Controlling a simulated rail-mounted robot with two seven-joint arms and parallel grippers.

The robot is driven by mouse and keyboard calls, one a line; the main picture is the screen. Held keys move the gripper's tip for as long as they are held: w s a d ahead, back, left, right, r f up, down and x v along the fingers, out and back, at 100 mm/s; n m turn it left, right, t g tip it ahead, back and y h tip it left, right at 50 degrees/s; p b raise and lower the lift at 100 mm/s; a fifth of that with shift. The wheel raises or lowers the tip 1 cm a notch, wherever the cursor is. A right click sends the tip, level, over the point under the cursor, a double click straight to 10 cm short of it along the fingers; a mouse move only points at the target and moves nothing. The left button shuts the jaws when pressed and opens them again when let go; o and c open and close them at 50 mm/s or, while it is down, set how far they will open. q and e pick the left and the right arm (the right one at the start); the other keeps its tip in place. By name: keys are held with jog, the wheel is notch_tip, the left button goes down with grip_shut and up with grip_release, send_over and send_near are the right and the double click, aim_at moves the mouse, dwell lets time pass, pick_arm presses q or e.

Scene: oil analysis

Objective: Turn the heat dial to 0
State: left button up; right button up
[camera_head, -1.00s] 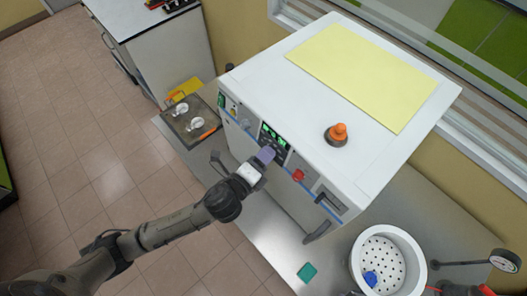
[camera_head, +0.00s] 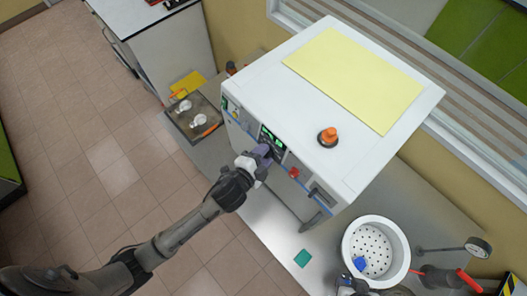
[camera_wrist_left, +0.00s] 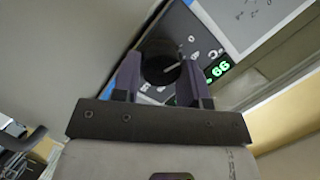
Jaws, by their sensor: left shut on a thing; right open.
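The heat dial (camera_wrist_left: 163,66) is a round black knob with a pale pointer line, on the dark control panel (camera_wrist_left: 189,45) in the left wrist view. My left gripper (camera_wrist_left: 161,75) has a finger on each side of the dial and is shut on it. Beside the dial, a green display (camera_wrist_left: 217,70) shows two digits that look like 66 or 99. In the head view, my left gripper (camera_head: 262,152) covers the dial on the front of the white oven-like machine (camera_head: 300,95). My right gripper (camera_head: 350,284) shows only in part at the bottom edge; it is open.
An orange-topped knob (camera_head: 328,137) and yellow sheet (camera_head: 353,78) are on the machine's top. A red button (camera_head: 293,173) is right of the panel. A tray (camera_head: 180,125) lies left; a perforated white pot (camera_head: 402,250) stands right.

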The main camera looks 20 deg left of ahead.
pick_arm(q)
jog(key=shift+n+p, duration=0.3)
jog(key=shift+n, duration=0.1)
dwell(0.3)
jog(key=o, duration=0.9)
jog(key=shift+o, duration=0.2)
jog(key=b+v, duration=0.3)
jog(key=v, duration=1)
jog(key=shift+s+r, duration=0.2)
jog(key=shift+s, duration=0.15)
jog(key=shift+a, duration=0.1)
